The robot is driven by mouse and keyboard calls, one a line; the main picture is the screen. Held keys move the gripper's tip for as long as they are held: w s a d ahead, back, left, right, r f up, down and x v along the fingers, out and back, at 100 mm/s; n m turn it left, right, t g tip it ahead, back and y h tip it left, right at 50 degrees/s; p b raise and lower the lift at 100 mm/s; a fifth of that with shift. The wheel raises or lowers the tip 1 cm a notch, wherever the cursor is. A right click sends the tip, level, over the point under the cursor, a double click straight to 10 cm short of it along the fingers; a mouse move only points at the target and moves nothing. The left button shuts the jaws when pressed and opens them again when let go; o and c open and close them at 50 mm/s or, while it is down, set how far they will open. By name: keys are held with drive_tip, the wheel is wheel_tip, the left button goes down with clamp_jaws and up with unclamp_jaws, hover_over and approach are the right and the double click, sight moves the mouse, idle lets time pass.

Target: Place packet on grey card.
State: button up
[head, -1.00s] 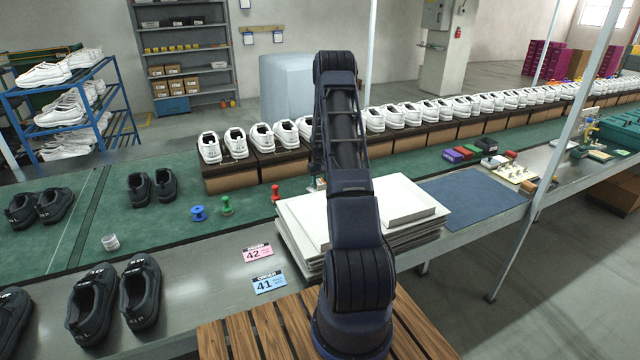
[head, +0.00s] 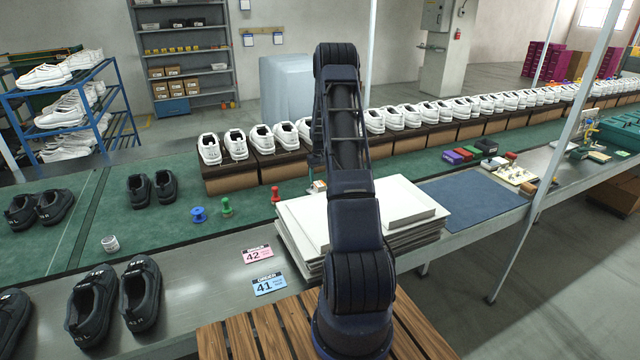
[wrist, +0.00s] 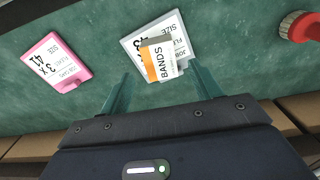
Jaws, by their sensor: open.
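The packet (wrist: 160,60), white and orange and marked BANDS, lies on the grey card (wrist: 136,43) in the wrist view, covering part of its print. The card lies on the green surface. My gripper (wrist: 160,77) is open, with its two teal fingers apart on either side of the packet's near end. I see no finger touching the packet, but I cannot tell the height of the gripper above it. In the head view my arm hides the gripper and most of that spot.

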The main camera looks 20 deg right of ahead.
wheel_tip(320, 180, up, 7)
wheel_tip(320, 180, up, 16)
drive_tip(key=t, duration=0.1)
hover_over(320, 183)
drive_tip(key=s+a, duration=0.8)
drive_tip(key=s+a+r+t, duration=0.1)
drive_tip(key=s+a+r, duration=0.7)
drive_tip(key=s+r, duration=0.35)
drive_tip(key=s+a+r+t, duration=0.1)
drive_tip(key=s+a, duration=0.2)
drive_tip(key=s, duration=0.7)
drive_tip(key=s+a+r, duration=0.1)
drive_tip(key=s+a, duration=0.2)
drive_tip(key=s, duration=0.7)
drive_tip(key=s+a+r+t, duration=0.1)
drive_tip(key=s+a, duration=0.2)
drive_tip(key=s, duration=0.8)
drive_tip(key=shift+a+t, duration=0.15)
drive_tip(key=shift+t, duration=0.15)
